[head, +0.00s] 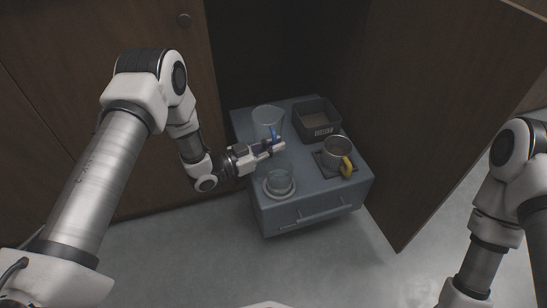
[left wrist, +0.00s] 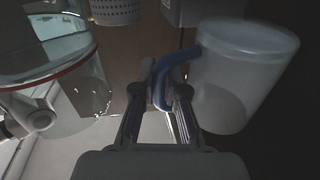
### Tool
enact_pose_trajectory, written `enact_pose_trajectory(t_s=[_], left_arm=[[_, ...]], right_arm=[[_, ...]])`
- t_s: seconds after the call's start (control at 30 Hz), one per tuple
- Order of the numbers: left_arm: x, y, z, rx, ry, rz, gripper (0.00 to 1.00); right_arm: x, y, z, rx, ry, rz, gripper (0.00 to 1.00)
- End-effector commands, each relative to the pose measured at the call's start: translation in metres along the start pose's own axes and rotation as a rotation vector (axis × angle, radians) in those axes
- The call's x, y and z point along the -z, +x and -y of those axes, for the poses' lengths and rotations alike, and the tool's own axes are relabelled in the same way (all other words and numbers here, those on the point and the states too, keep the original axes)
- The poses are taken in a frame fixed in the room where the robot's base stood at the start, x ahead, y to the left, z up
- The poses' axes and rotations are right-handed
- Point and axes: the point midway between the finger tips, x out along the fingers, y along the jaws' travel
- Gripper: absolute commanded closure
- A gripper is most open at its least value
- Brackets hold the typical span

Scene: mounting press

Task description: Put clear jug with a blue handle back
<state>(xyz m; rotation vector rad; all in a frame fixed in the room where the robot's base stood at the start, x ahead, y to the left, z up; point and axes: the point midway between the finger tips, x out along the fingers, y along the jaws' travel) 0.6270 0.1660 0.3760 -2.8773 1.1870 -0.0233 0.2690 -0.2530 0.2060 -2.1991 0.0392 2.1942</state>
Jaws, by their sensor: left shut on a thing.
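The clear jug (head: 268,117) has a blue handle (head: 274,132) and is upright over the left back part of the grey drawer unit's top (head: 245,122). I cannot tell whether its base touches the top. My left gripper (head: 277,146) is shut on the handle, from the front side of the jug. In the left wrist view the jug (left wrist: 245,75) is at the right, and its blue handle (left wrist: 168,85) lies between the fingers (left wrist: 163,100). My right gripper is outside the views; only part of my right arm shows.
A clear vessel (head: 280,180) on a pale round base stands at the front left of the unit, close to my left gripper. A metal mug (head: 337,150) with a yellow handle stands on a dark mat. A dark open bin (head: 318,120) is behind it. An open wooden door (head: 430,110) is at right.

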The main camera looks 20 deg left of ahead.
Motion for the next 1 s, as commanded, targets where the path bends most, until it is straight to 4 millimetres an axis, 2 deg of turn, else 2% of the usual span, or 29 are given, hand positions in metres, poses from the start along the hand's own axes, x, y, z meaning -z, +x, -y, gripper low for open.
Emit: enact_pose_trajectory(t_s=[0.03, 0.13, 0.5, 0.53, 0.6, 0.93, 1.0], left_arm=[[-0.018, 0.0, -0.001, 0.0, -0.001, 0.002, 1.0], [-0.034, 0.0, -0.001, 0.0, 0.0, 0.001, 1.0], [-0.037, 0.0, -0.001, 0.0, -0.001, 0.001, 1.0], [-0.036, 0.0, -0.002, 0.0, -0.001, 0.002, 0.82], [-0.036, 0.0, -0.001, 0.0, -0.001, 0.002, 0.64], [-0.031, 0.0, -0.001, 0.001, 0.0, 0.001, 0.64], [-0.031, -0.008, 0.0, 0.003, -0.002, 0.003, 0.64]], right_arm=[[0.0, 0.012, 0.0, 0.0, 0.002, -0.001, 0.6], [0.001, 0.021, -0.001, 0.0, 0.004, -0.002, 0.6], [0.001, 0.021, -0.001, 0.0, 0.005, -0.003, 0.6], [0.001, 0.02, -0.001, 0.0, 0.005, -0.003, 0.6], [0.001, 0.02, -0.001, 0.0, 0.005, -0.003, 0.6], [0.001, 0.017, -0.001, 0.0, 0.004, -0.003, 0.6], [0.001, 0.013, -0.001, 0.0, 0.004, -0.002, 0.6]])
